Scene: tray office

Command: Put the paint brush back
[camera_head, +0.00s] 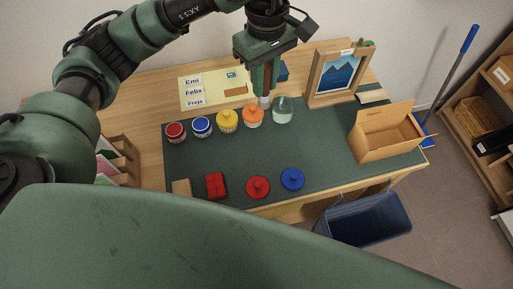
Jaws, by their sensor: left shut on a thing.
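My left gripper (265,90) hangs fingers-down over the back of the green mat and is shut on the paint brush (267,75). The brush shows as a reddish-brown strip between the fingers; its lower end is hard to make out. A clear glass jar (283,112) stands just right of and below the fingers. An orange paint jar (252,118) stands just left of them. Yellow (227,121), blue (201,128) and red (175,134) paint jars continue the row leftward. My right gripper is not in view.
A picture frame (316,92) stands behind right, and an open cardboard box (378,142) at the right. A red lid (258,188), blue lid (292,180) and red block (215,185) lie near the front. The mat's middle (250,155) is clear. A bin (368,222) hangs below the front edge.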

